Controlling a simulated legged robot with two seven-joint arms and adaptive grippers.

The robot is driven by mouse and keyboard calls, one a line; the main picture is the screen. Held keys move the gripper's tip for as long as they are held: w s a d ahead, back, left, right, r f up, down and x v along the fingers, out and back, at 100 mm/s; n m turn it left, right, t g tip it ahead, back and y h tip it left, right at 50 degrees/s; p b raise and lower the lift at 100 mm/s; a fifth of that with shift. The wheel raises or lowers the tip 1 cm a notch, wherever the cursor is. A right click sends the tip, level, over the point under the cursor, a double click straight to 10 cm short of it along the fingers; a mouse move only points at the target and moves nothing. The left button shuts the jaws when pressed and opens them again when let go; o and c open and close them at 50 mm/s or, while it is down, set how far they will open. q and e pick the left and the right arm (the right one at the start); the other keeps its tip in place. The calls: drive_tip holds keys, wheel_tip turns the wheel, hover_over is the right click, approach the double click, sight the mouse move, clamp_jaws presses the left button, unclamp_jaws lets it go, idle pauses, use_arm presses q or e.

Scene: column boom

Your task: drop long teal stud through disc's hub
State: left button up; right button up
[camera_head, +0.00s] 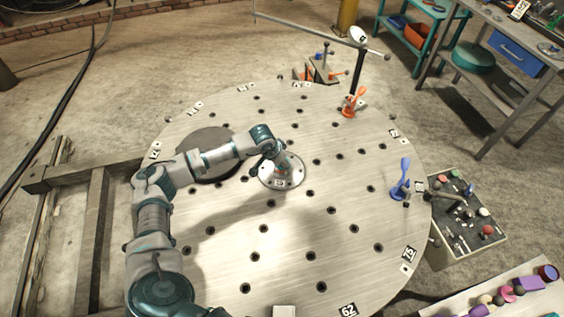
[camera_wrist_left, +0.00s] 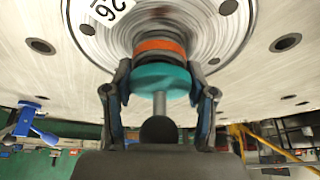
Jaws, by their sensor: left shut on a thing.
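The round metal disc (camera_head: 292,181) lies flat on the big round table, with small holes around its rim. It also fills the top of the left wrist view (camera_wrist_left: 215,28), with a white number label on it. My left gripper (camera_head: 278,160) is over the disc's middle. In the left wrist view my left gripper (camera_wrist_left: 160,82) is shut on the teal stud (camera_wrist_left: 160,77), which has a grey shank toward my palm. An orange ring (camera_wrist_left: 158,47) shows beyond the teal part, in line with the hub. The hub opening is hidden, so I cannot tell whether the stud's far end is inside.
The holed round table (camera_head: 330,220) is largely clear around the disc. An orange clamp (camera_head: 353,103) and a blue clamp (camera_head: 401,182) stand near its right edge. A dark tray of small parts (camera_head: 465,215) is beyond the edge at right.

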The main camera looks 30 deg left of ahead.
use_arm(q)
drive_tip(key=shift+f, duration=0.4)
use_arm(e)
drive_tip(key=shift+s+d+f, duration=0.25)
drive_tip(key=shift+s+f, duration=0.25)
drive_tip(key=shift+s, duration=0.15)
use_arm(q)
drive_tip(key=o, duration=0.9)
drive_tip(key=shift+b, duration=0.3)
drive_tip(key=shift+r+p, duration=1.95)
drive_tip(key=shift+r, duration=1.85)
use_arm(e)
drive_tip(key=shift+w+a+r, duration=0.1)
drive_tip(key=shift+w+r, duration=0.35)
drive_tip(key=shift+r, duration=0.3)
drive_tip(key=shift+w+a+r, duration=0.1)
drive_tip(key=shift+w+r, duration=0.35)
drive_tip(key=shift+r, duration=0.3)
drive_tip(key=shift+w+r, duration=0.45)
drive_tip(key=shift+r, duration=0.3)
use_arm(q)
drive_tip(key=o, duration=0.6)
drive_tip(key=shift+c, duration=0.2)
